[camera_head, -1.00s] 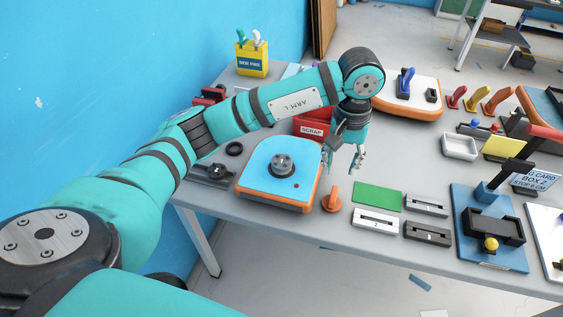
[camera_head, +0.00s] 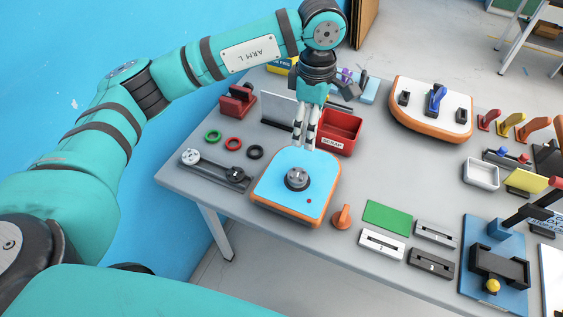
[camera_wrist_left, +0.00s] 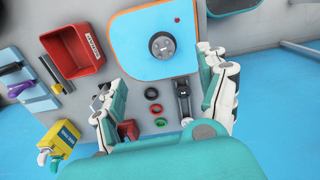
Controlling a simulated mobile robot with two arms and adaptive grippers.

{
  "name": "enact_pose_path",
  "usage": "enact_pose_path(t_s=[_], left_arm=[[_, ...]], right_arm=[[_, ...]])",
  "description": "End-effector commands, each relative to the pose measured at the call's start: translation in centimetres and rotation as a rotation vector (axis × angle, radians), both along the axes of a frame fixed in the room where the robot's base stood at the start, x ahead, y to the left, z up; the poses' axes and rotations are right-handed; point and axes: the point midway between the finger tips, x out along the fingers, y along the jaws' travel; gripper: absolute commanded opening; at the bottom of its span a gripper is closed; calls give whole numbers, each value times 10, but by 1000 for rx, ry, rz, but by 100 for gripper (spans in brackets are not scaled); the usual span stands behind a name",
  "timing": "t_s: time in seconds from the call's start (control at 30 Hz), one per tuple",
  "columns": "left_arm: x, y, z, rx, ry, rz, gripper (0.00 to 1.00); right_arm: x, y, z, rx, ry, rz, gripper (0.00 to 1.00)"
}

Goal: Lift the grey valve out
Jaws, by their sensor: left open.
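The grey valve (camera_head: 297,178) is a round grey piece seated in the middle of a blue-topped board with orange sides (camera_head: 320,192). In the left wrist view the valve (camera_wrist_left: 162,45) shows from above on the blue board (camera_wrist_left: 129,64), beyond the fingertips. My left gripper (camera_head: 304,147) is open and empty, pointing down over the board's back edge, behind the valve and apart from it. In the left wrist view its two fingers (camera_wrist_left: 154,69) are spread wide. My right gripper is not in view.
A red scrap bin (camera_head: 345,127) stands just right of my left gripper. Green, red and black rings (camera_head: 233,143) lie left of the board near a grey slider fixture (camera_head: 212,168). An orange knob (camera_head: 342,216) and a green plate (camera_head: 387,217) are to the right.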

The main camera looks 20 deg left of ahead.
Motion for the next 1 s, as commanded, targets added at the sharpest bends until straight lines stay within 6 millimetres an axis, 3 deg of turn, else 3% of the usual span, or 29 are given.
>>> enact_pose_path(t_s=[0.17,0.37,0.6,0.83,1.0], left_arm=[[-1,0,-16,2,8,35,75],[-2,1,-58,2,8,34,75],[-1,0,-104,1,5,31,75],[-1,1,-122,2,3,31,75],[-2,6,-141,3,6,33,75]], right_arm=[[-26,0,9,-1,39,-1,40],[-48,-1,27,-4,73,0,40],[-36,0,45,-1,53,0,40],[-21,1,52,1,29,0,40],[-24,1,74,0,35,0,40]])
